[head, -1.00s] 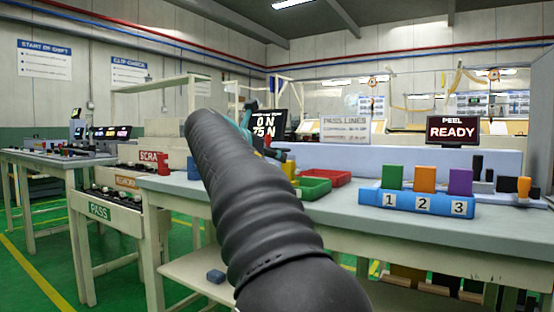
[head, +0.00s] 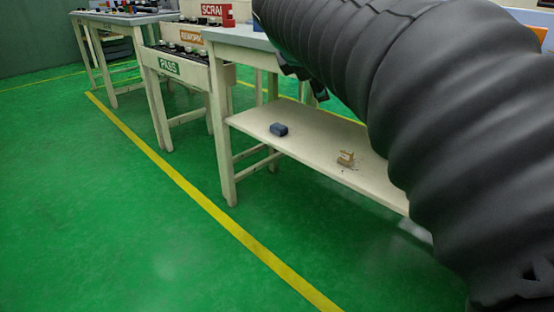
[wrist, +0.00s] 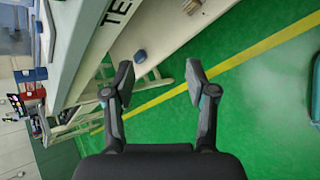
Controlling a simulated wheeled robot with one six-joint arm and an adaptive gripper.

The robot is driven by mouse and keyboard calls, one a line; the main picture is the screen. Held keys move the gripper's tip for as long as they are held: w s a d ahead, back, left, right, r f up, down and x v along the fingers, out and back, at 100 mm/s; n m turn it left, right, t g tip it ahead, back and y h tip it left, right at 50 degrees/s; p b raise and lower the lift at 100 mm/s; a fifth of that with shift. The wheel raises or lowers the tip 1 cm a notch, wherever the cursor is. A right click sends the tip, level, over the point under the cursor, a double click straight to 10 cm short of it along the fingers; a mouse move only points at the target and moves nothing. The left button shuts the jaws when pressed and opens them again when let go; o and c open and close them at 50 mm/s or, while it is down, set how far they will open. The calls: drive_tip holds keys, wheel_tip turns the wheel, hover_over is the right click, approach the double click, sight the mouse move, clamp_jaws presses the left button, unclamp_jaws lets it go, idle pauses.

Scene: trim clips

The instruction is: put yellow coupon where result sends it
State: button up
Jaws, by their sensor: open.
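No yellow coupon shows in the head or wrist view now. My gripper (wrist: 158,83) is open in the wrist view, its two dark fingers spread with nothing between them. It is over the aisle beside the bench, and green floor and the bench's lower shelf show beyond it. In the head view my dark arm hides much of the bench, and the gripper is only partly visible behind the bench edge. The destination signs PASS (head: 169,67), REWORK (head: 190,37) and SCRAP (head: 214,10) stand on the left. The result display is out of view.
The bench's lower shelf (head: 315,147) holds a dark blue block (head: 279,129) and a small tan object (head: 346,158). The block also shows in the wrist view (wrist: 140,56). Another table (head: 122,17) stands at the back left. Green floor with a yellow line (head: 190,188) is clear in front.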

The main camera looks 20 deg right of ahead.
drive_tip(key=s+a+f+m+y, duration=0.3)
drive_tip(key=s+a+f+m, duration=0.4)
drive_tip(key=f, duration=0.5)
drive_tip(key=s+a+f+m+g+y, duration=0.1)
drive_tip(key=s+a+f+m+y, duration=0.3)
drive_tip(key=s+a+f+m, duration=0.3)
drive_tip(key=s+a+f, duration=0.1)
drive_tip(key=s+f, duration=0.3)
drive_tip(key=s, duration=0.1)
drive_tip(key=shift+a+f, duration=0.35)
drive_tip(key=shift+f, duration=0.05)
wheel_tip(320, 180, up, 6)
drive_tip(key=p, duration=0.6)
drive_tip(key=shift+w, duration=0.15)
